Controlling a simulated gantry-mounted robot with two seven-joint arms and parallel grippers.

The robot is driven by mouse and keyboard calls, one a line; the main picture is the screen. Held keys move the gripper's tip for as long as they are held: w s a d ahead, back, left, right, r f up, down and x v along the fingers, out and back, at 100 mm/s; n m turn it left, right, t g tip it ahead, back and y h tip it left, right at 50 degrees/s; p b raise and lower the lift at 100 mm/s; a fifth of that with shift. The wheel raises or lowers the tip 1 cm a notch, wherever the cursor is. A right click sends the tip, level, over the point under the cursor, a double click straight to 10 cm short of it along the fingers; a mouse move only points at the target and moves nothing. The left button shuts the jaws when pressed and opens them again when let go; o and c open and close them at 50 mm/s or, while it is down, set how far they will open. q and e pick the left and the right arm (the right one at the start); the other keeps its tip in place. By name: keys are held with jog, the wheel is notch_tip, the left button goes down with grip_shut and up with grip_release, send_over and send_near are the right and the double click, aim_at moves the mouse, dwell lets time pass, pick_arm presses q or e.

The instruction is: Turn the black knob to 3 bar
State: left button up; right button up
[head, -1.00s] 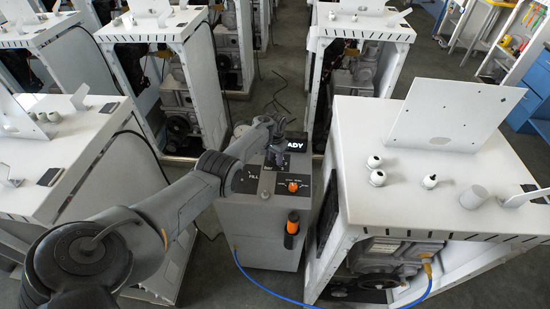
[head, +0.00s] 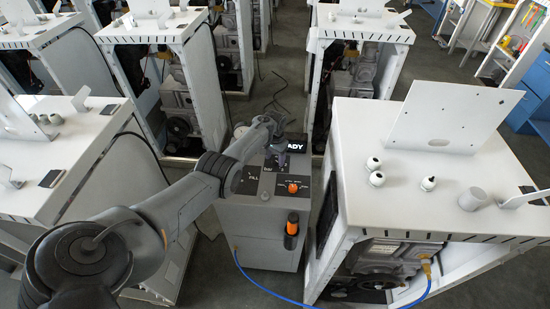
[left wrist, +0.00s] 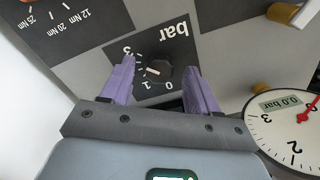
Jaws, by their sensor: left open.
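The black knob (left wrist: 158,72) shows in the left wrist view on a dark panel marked "bar", with a scale from 0 to 3. Its pale mark faces the left side of the picture, toward the middle of the scale; the exact value is hard to read. My left gripper (left wrist: 160,66) is open, its two purple fingers on either side of the knob with gaps visible. In the head view my left gripper (head: 278,148) is over the back of the grey dispenser cabinet (head: 258,213) and hides the knob. The gauge (left wrist: 282,135) displays 0.0 bar. My right gripper is out of view.
An orange knob (head: 292,187) sits on the cabinet top, and an orange-and-black tool (head: 292,224) hangs on its front. A white frame (head: 420,222) stands close on the right. Brass-coloured fittings (left wrist: 281,12) are near the gripper. A blue hose (head: 262,290) lies in front.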

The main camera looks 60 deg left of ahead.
aim_at(275, 161)
pick_arm(q)
notch_tip(275, 161, up, 10)
jog(key=p, duration=0.3)
jog(key=shift+p, duration=0.35)
jog(key=shift+f, duration=0.15)
